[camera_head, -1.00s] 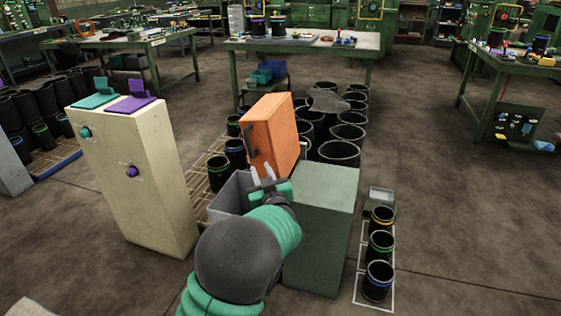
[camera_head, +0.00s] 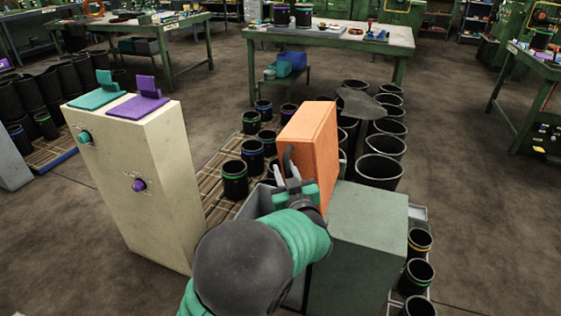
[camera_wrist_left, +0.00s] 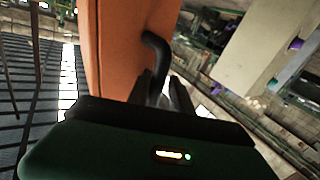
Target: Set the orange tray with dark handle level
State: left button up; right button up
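The orange tray (camera_head: 313,146) stands steeply on edge, far from level, beside the top of a green-grey cabinet. Its dark handle (camera_head: 287,160) is on the face toward my left gripper. My left gripper (camera_head: 284,170) is at the handle, with its two pale fingers apart. In the left wrist view, the orange tray (camera_wrist_left: 112,55) fills the upper middle and the curved handle (camera_wrist_left: 157,45) comes down close to the fingers. My right gripper is not in view.
The green-grey cabinet (camera_head: 362,235) is right of my left arm. A cream cabinet (camera_head: 150,190) with green and purple knobs stands left. Black sleeves (camera_head: 235,180) stand on a slatted pallet behind, with larger ones (camera_head: 380,170) behind the tray. Open floor (camera_head: 480,210) lies right.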

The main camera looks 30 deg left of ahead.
pick_arm(q)
jog(key=shift+r, duration=0.15)
jog(key=shift+s+d+r, duration=0.1)
jog(key=shift+d+r, duration=0.15)
jog(key=shift+d, duration=0.35)
jog(key=shift+d+r, duration=0.1)
jog(key=shift+d, duration=0.1)
jog(key=shift+c, duration=2)
jog(key=shift+a, duration=0.5)
grip_shut()
jog(key=shift+d, duration=0.15)
